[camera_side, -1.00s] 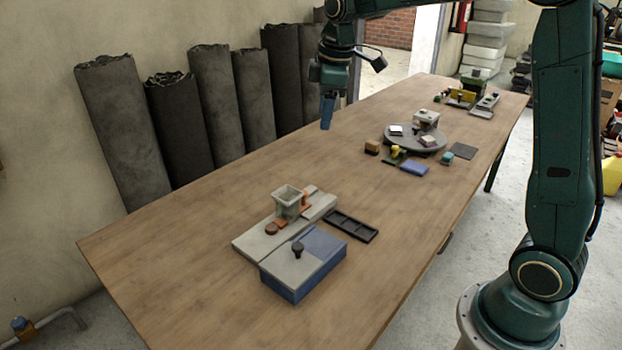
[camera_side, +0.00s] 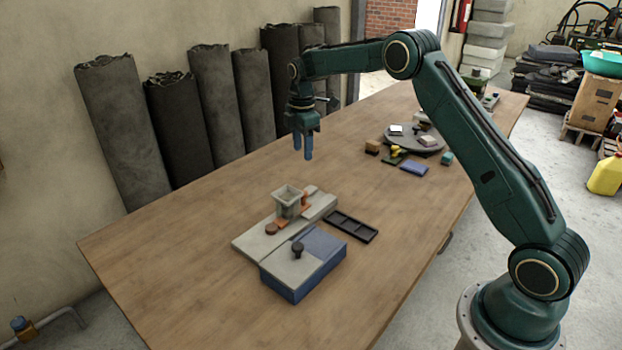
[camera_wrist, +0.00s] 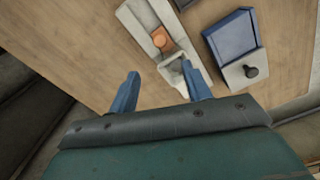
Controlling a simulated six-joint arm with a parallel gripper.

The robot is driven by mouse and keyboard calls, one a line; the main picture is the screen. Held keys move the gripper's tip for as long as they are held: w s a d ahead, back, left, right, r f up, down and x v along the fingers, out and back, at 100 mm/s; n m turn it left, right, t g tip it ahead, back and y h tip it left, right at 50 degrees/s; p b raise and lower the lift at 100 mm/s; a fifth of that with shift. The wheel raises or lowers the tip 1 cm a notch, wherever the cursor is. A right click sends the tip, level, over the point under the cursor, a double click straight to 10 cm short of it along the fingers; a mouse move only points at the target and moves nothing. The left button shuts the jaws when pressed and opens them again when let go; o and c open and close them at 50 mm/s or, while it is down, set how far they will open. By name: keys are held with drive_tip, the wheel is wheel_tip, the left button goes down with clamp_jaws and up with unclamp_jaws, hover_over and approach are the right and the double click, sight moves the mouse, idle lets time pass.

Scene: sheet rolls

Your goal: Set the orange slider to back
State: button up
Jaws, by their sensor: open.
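Orange parts (camera_side: 272,229) sit on a long grey base (camera_side: 250,243) in the side view; one is a round knob. More orange shows beside a grey square cup (camera_side: 288,201) on the same base. In the wrist view an orange block (camera_wrist: 161,39) sits on the grey base (camera_wrist: 137,17), near the cup (camera_wrist: 174,68). Which end counts as back cannot be told. My gripper (camera_side: 302,151) is open and empty, pointing down above the table behind the base. In the wrist view its blue fingers (camera_wrist: 160,72) are apart, with the cup appearing near the right finger.
A blue box (camera_side: 312,280) with a grey cover and dark knob (camera_side: 297,249) stands against the base's front. A black compartment tray (camera_side: 351,226) lies to the right. A round grey platform (camera_side: 415,143) with small items is farther back. The table's left part is clear.

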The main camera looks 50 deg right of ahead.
drive_tip(key=shift+f, duration=0.15)
wheel_tip(320, 180, down, 14)
drive_tip(key=shift+r, duration=0.15)
idle(0.8)
drive_tip(key=shift+c, duration=0.4)
clamp_jaws()
drive_tip(key=shift+d, duration=0.15)
